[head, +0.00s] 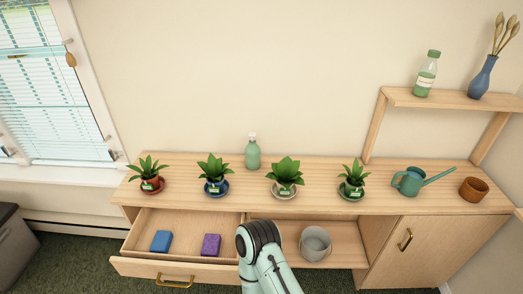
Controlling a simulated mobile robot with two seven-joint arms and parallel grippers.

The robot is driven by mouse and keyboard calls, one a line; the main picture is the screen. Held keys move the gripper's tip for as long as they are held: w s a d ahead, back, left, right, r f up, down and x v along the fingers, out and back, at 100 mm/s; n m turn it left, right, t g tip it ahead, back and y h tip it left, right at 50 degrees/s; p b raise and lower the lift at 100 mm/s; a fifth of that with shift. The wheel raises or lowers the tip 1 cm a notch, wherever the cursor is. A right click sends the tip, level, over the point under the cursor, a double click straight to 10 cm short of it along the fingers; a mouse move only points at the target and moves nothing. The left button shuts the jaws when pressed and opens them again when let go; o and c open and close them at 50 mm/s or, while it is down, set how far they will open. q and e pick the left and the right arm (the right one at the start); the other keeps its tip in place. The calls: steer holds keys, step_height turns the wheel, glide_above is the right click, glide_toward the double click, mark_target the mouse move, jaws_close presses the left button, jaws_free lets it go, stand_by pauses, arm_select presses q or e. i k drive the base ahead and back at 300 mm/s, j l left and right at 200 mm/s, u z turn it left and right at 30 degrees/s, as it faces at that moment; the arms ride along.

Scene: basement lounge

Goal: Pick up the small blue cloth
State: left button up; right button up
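A small folded blue cloth (161,241) lies flat in the left part of the open drawer (190,224). A purple folded cloth (210,245) lies to its right in the same drawer, apart from it. Part of one of my arms (262,258) rises from the bottom middle, with a dark rounded joint at its top, to the right of both cloths. No gripper fingers show, so neither gripper can be seen. Nothing covers the blue cloth.
Several potted plants, a green spray bottle (252,154), a teal watering can (411,181) and a brown pot (473,189) stand on the cabinet top (320,203). A raised shelf (450,101) holds a bottle and a vase.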

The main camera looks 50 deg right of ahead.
mark_target(161, 244)
steer(key=z, duration=3.75)
steer(key=u, duration=3.15)
steer(key=i+j, duration=0.15)
steer(key=j, duration=0.2)
steer(key=i+j, duration=0.15)
steer(key=j, duration=0.15)
steer(key=i+j, duration=0.1)
steer(key=j, duration=0.25)
steer(key=i+j, duration=0.15)
steer(key=j, duration=0.2)
